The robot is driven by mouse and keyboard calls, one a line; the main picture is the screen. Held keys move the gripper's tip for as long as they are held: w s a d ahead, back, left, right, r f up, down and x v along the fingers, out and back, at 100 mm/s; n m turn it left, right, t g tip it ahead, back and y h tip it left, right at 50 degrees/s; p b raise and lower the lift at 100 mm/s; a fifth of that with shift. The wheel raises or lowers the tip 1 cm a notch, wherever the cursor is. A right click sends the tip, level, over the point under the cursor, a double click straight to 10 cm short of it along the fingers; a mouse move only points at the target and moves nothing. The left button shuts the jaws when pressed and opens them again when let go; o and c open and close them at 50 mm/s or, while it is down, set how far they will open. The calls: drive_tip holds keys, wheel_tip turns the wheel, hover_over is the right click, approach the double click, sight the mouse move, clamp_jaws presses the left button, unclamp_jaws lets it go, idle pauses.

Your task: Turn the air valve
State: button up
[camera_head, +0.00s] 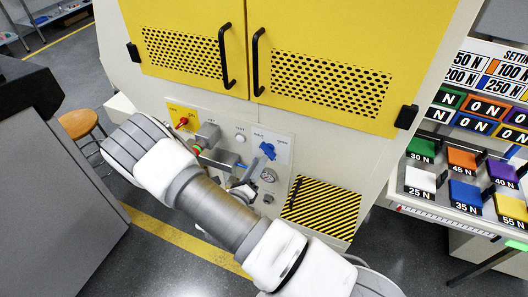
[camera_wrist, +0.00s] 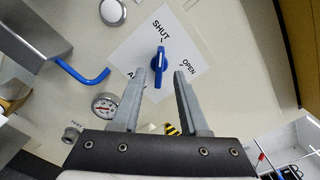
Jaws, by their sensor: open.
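The air valve is a blue handle (camera_wrist: 160,62) on a white plate (camera_wrist: 133,58) marked SHUT and OPEN in the wrist view. Its long side runs nearly upright there, with its upper end at the SHUT mark. The handle also shows in the head view (camera_head: 268,150) on the machine's panel. My gripper (camera_wrist: 163,77) is open. Its fingertips are to either side of the handle's lower end in the picture, with gaps on both sides. I cannot tell how far they are from the panel. In the head view my arm hides part of the lower panel.
A pressure gauge (camera_wrist: 104,105) and a bent blue lever (camera_wrist: 85,76) are left of my fingers. A red knob on a yellow plate (camera_head: 182,121) is on the panel's left. Yellow doors (camera_head: 325,55) with black handles are above. A striped step (camera_head: 322,208) juts out below right.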

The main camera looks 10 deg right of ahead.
sight(264, 152)
drive_tip(key=x, duration=0.5)
drive_tip(key=shift+w, duration=0.1)
clamp_jaws()
